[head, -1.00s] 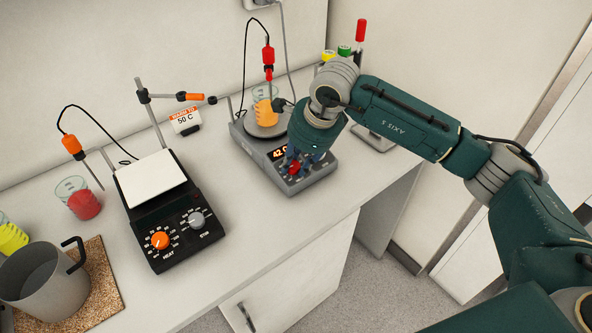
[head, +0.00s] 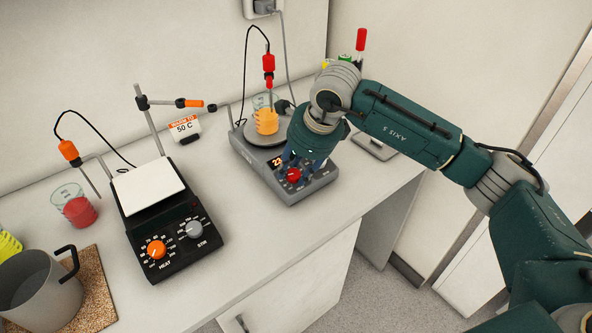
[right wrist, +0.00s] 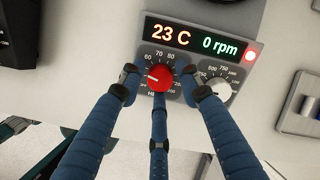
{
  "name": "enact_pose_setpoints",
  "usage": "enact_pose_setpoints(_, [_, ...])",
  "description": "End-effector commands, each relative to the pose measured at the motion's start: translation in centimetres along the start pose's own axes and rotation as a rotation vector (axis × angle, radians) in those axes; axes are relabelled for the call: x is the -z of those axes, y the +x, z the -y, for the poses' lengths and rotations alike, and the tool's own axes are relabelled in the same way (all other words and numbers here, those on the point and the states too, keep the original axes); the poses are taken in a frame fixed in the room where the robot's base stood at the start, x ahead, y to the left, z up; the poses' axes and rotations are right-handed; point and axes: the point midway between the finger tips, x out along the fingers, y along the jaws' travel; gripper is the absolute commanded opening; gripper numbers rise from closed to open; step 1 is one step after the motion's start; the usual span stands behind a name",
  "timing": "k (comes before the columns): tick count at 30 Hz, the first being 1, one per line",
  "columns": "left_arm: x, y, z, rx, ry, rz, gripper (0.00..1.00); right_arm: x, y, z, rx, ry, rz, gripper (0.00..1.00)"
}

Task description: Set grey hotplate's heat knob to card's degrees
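The grey hotplate (head: 262,172) carries a red heat knob (head: 293,175); the knob also shows in the right wrist view (right wrist: 160,78), its white pointer line aimed left. Its display (right wrist: 190,36) reads 23 C and 0 rpm. The card (head: 185,127) on the bench reads 50 C. My right gripper (head: 300,160) is just above the knob. In the right wrist view its blue fingers (right wrist: 160,85) are spread around the knob, with gaps at left and right. The scale beside the pointer is partly hidden. My left gripper is out of view.
A black hotplate (head: 175,250) with an orange knob stands at the left. The grey hotplate's stir knob (right wrist: 218,90) is just right of the red one. A beaker of orange liquid (head: 266,120) stands on the grey hotplate.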

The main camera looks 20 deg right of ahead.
Motion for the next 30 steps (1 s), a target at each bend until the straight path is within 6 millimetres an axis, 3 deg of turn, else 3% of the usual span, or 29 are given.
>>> enact_pose_setpoints(10, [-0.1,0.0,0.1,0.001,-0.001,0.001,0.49,0.1,-0.8,0.0,-0.001,0.0,-0.003,0.34])
enact_pose_setpoints(24, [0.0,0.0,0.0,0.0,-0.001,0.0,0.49,0.0,-9.8,0.0,0.0,-0.003,-0.002,0.34])
enact_pose_setpoints(30, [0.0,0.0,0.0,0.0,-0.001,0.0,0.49,0.0,-11.7,-0.1,-0.001,0.0,-0.003,0.34])
